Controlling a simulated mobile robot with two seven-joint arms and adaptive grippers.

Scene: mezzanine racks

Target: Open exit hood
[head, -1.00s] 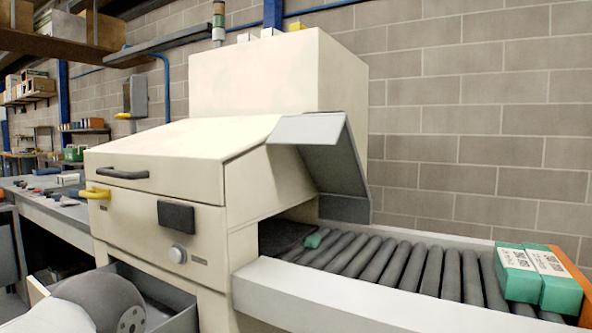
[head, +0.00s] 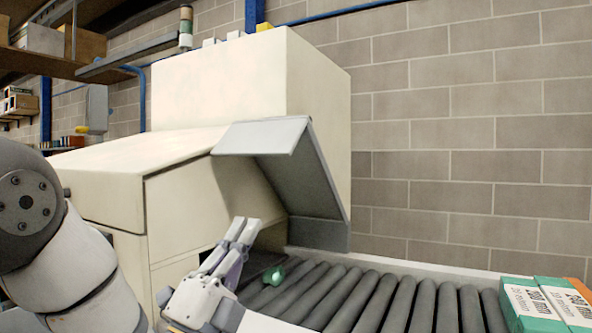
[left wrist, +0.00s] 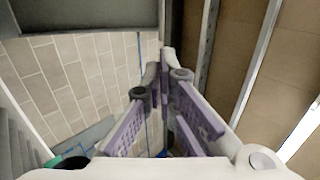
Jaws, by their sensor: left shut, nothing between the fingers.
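The exit hood (head: 292,165) is a grey metal flap on the right end of the cream machine (head: 165,185), over the roller conveyor (head: 350,297). It slants out from the machine, with its lower edge above the rollers. My left gripper (head: 245,229) is in front of the exit opening, below and left of the hood's lower edge. Its fingers point up and are shut on nothing. In the left wrist view the shut fingers (left wrist: 166,62) show with purple pads. I cannot tell whether they touch the hood. My right gripper is out of view.
A small green object (head: 274,275) lies on the rollers near the opening. Green-and-white boxes (head: 550,304) stand at the conveyor's right end, beside an orange edge. A block wall (head: 460,140) closes off the back. The middle rollers are clear.

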